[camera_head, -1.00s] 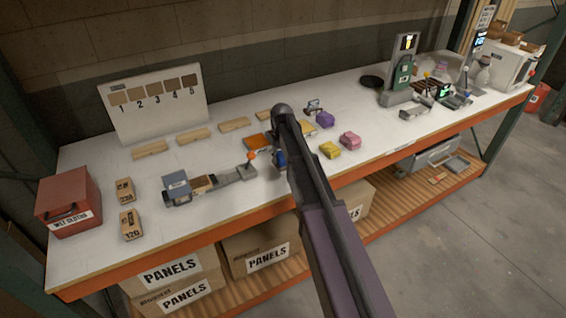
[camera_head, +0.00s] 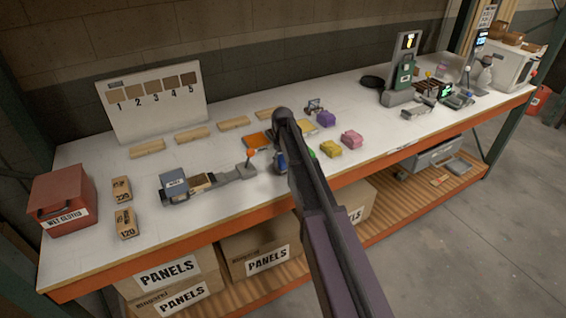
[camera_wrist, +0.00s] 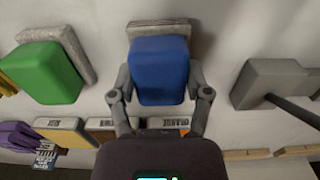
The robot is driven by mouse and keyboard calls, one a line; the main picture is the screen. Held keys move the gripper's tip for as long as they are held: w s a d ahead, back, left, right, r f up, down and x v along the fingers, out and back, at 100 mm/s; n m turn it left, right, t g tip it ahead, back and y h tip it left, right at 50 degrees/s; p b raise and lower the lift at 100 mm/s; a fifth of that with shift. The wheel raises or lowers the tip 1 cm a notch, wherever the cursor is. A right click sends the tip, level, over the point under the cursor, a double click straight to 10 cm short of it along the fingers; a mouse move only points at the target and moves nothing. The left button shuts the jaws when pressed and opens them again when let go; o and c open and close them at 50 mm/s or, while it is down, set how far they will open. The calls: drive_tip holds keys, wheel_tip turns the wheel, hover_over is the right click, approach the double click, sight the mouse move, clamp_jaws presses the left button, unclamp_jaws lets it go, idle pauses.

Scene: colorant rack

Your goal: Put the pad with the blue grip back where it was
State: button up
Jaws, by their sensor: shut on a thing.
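The pad with the blue grip (camera_wrist: 160,70) is between the fingers of my gripper (camera_wrist: 161,78) in the wrist view, with its grey pad layer showing at the far edge. My gripper is shut on it. In the head view a bit of the blue grip (camera_head: 281,161) shows left of my arm, which hides most of it and the gripper. I cannot tell whether the pad touches the bench. The pad with the green grip (camera_wrist: 45,72) lies just left of it; a sliver of green (camera_head: 312,156) shows in the head view.
A grey fixture (camera_wrist: 270,84) with a dark rod is close on the right in the wrist view. Labelled blocks (camera_wrist: 110,130) lie near the gripper.

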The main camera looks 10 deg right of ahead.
sight(283, 159)
drive_tip(key=shift+f, duration=0.2)
drive_tip(key=o, duration=1)
drive_tip(key=shift+r, duration=0.1)
drive_tip(key=shift+r, duration=0.2)
wheel_tip(283, 159, up, 12)
drive_tip(key=p, duration=1.2)
drive_tip(key=shift+s+f, duration=0.1)
drive_tip(key=s+m, duration=0.3)
drive_tip(key=s, duration=2.6)
drive_tip(key=shift+d+m, duration=0.2)
drive_tip(key=shift+m, duration=0.1)
